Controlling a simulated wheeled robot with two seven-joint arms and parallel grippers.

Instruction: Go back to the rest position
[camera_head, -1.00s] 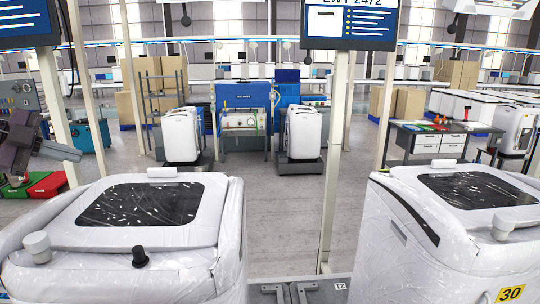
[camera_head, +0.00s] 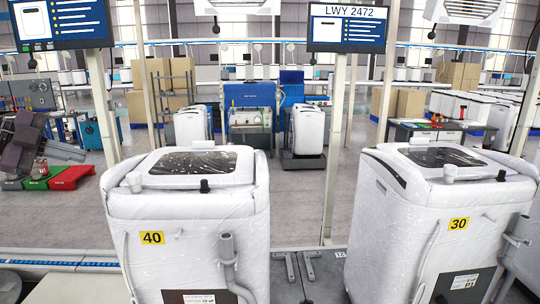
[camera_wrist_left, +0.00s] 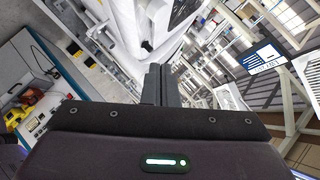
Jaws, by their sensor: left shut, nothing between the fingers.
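My left gripper (camera_head: 76,156) is raised at the left edge of the head view, with its dark wrist behind it. In the left wrist view its two dark fingers (camera_wrist_left: 160,84) lie together, shut and empty. It touches nothing that I can see. My right gripper is in neither view.
Two plastic-wrapped white washing machines, marked 40 (camera_head: 190,215) and 30 (camera_head: 430,215), stand close in front. A pale post (camera_head: 334,150) rises between them. Red (camera_head: 70,178) and green bins are on the floor at left. Screens (camera_head: 346,27) hang above. Open grey floor (camera_head: 290,190) lies behind.

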